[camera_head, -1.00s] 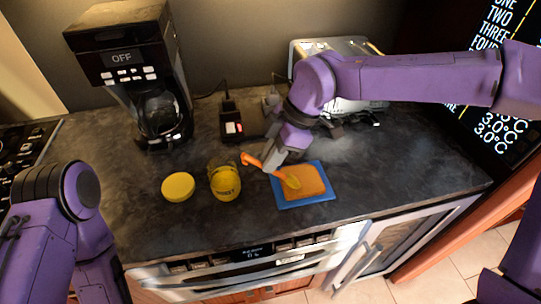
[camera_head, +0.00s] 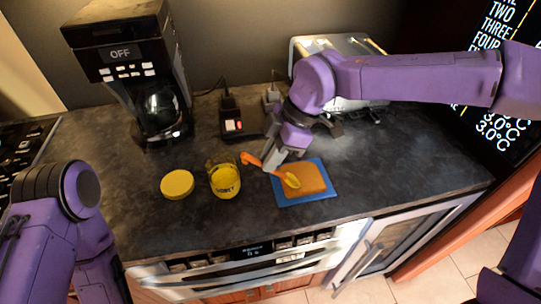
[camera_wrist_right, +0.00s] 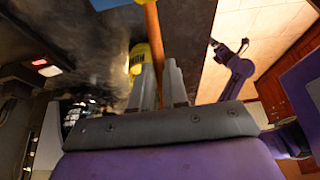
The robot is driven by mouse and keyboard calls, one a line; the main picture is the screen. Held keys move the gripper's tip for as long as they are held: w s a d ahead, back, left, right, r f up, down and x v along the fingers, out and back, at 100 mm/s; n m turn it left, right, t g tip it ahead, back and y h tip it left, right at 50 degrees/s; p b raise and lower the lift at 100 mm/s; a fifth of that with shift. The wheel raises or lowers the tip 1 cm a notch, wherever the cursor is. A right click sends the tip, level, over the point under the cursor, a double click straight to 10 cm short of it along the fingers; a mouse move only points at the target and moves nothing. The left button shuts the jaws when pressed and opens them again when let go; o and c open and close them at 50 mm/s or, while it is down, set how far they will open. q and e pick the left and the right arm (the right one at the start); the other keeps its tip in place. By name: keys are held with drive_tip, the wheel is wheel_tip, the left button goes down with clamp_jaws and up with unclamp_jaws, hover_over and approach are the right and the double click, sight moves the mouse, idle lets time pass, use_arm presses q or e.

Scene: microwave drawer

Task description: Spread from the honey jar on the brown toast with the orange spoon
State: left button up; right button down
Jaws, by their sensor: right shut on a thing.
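The brown toast (camera_head: 312,178) lies on a blue board (camera_head: 290,197) on the dark counter. My right gripper (camera_head: 270,168) is shut on the orange spoon (camera_head: 252,160), left of the toast. The spoon's yellowish bowl end (camera_head: 292,180) is over the left part of the toast; I cannot tell if it touches. The yellow honey jar (camera_head: 225,182) stands open left of the board, and its yellow lid (camera_head: 177,184) lies further left. In the right wrist view the spoon handle (camera_wrist_right: 155,45) runs between the fingers, with the jar (camera_wrist_right: 138,62) behind. My left gripper is out of view; only its arm shows.
A coffee maker (camera_head: 135,75) stands at the back left and a silver toaster (camera_head: 310,46) at the back, partly behind my right arm. A small black device (camera_head: 236,124) sits between them. The counter's front edge is near the board. Counter right of the board is clear.

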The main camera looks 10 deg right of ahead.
drive_tip(key=shift+f, duration=0.15)
drive_tip(key=shift+d, duration=0.1)
drive_tip(key=shift+d+p, duration=0.3)
drive_tip(key=shift+d, duration=1.05)
drive_tip(key=shift+w+d+p, duration=0.1)
drive_tip(key=shift+d+p, duration=0.35)
drive_tip(key=shift+d, duration=0.95)
